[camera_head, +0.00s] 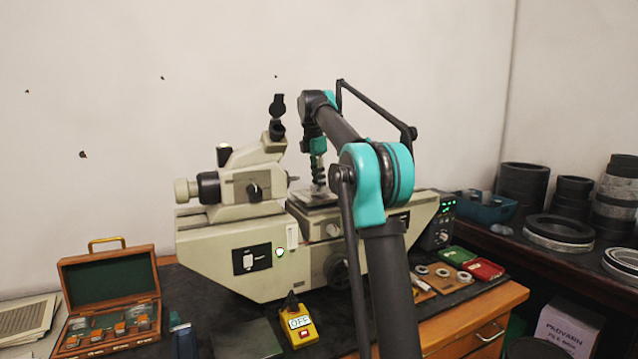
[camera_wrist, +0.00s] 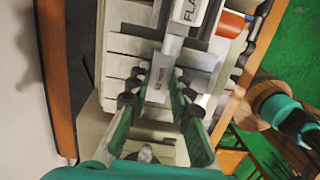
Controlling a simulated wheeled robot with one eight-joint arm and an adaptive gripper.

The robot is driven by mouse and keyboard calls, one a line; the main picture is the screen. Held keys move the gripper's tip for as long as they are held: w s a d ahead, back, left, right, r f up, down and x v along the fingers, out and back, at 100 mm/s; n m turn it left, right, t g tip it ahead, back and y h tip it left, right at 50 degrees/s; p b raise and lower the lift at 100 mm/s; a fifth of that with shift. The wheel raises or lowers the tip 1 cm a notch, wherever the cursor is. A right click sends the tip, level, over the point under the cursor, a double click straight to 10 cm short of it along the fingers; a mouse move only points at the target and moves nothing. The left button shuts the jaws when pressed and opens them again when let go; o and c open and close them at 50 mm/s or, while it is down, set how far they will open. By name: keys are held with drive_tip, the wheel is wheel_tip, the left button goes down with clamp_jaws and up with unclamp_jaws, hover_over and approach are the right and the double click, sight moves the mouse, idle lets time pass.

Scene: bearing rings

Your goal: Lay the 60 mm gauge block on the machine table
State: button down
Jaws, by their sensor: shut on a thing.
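My gripper (camera_wrist: 160,94) is shut on a small grey block with dark lettering (camera_wrist: 158,80), which lies between the black fingertips. The lettering is too small to read. The block is over the pale slotted machine table (camera_wrist: 118,72); I cannot tell whether it touches it. In the head view my gripper (camera_head: 318,184) points down just above the machine table (camera_head: 316,206) of the beige measuring machine, and the block is too small to make out there.
A pale part marked "FLA" (camera_wrist: 190,12) stands close beyond the block in the wrist view. The machine's eyepiece head (camera_head: 245,180) is left of my gripper. An open wooden case (camera_head: 110,290), a yellow "OFF" box (camera_head: 298,322) and several rings (camera_head: 443,272) lie on the bench.

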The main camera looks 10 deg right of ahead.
drive_tip(key=shift+f, duration=0.15)
drive_tip(key=c, duration=1.3)
unclamp_jaws()
drive_tip(key=shift+r, duration=4.2)
